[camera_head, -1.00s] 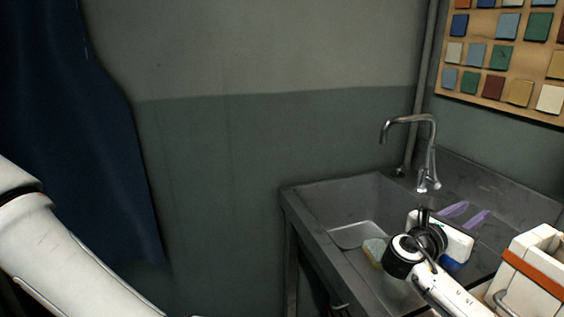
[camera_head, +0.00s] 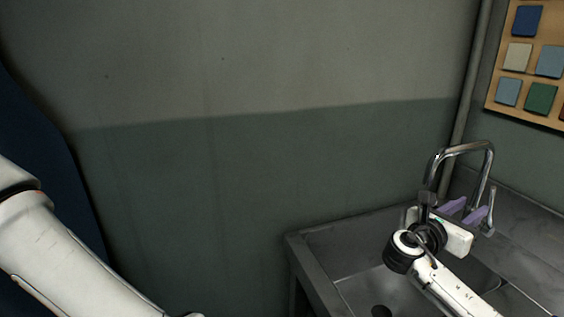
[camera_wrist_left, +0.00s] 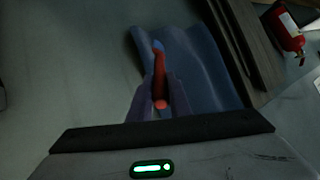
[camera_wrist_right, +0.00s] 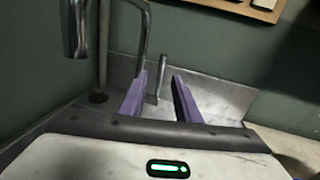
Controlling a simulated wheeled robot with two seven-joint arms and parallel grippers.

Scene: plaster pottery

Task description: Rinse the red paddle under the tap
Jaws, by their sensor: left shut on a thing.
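My left gripper (camera_wrist_left: 161,90) is shut on the red paddle (camera_wrist_left: 160,75) in the left wrist view. The paddle is a slim red piece with a blue end, pointing away from the wrist. In the head view my left arm runs off the lower edge, hiding that gripper and the paddle. The chrome tap (camera_head: 490,170) has a curved spout over the sink's back. My right gripper (camera_head: 465,211) is open, its purple fingers close to the tap. In the right wrist view, the tap's lever (camera_wrist_right: 163,76) appears between the fingers (camera_wrist_right: 158,90); contact is not clear.
The grey metal sink (camera_head: 325,270) fills the lower right, with its drain (camera_head: 381,311) visible. A board of coloured tiles (camera_head: 540,55) hangs on the right wall. A blue curtain (camera_head: 40,160) is at left; a red fire extinguisher (camera_wrist_left: 285,28) shows in the left wrist view.

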